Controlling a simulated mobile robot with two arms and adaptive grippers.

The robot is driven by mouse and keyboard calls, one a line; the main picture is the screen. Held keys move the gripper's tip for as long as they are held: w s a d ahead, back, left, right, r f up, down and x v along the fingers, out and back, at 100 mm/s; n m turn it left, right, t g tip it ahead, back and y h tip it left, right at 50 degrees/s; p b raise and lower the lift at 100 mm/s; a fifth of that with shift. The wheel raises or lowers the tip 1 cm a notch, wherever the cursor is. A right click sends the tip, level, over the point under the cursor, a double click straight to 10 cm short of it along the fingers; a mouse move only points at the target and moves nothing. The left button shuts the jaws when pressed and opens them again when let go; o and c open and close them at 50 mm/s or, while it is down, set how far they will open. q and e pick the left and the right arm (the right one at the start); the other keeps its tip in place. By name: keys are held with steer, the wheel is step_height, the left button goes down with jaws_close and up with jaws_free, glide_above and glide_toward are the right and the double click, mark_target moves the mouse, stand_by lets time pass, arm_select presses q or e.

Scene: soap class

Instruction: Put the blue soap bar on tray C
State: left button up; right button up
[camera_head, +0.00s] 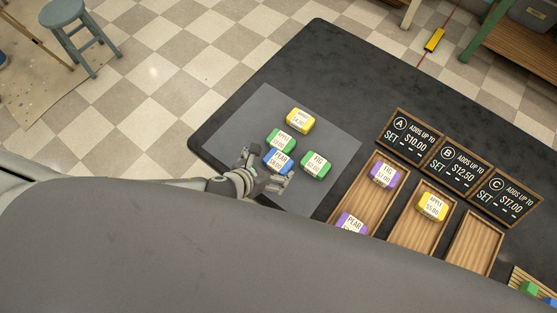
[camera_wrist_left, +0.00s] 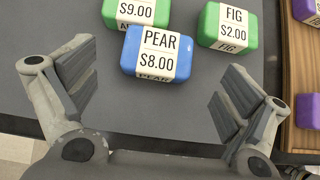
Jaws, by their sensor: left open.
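The blue soap bar (camera_head: 278,161) lies on the grey mat (camera_head: 246,117) and wears a white label reading PEAR $8.00. In the left wrist view the blue bar (camera_wrist_left: 134,62) sits ahead of and between the open fingers. My left gripper (camera_head: 264,176) is open, empty and close to the bar's near side; its fingers also show in the left wrist view (camera_wrist_left: 158,97). Tray C (camera_head: 473,243) is the right wooden tray, under the sign C (camera_head: 502,196); its visible part is empty, and its near end is hidden. My right gripper is not in view.
A green bar (camera_head: 281,140) sits right behind the blue one, a green FIG bar (camera_head: 316,165) to its right, and a yellow bar (camera_head: 300,120) farther back. Tray A (camera_head: 343,208) holds two purple bars. Tray B (camera_head: 410,229) holds a yellow bar (camera_head: 432,206).

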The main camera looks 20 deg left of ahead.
mark_target(278, 162)
arm_select(q)
steer(key=shift+x, duration=2.3)
steer(key=shift+a, duration=0.1)
steer(key=c, duration=1.3)
steer(key=shift+o, duration=0.2)
steer(key=shift+r, duration=0.15)
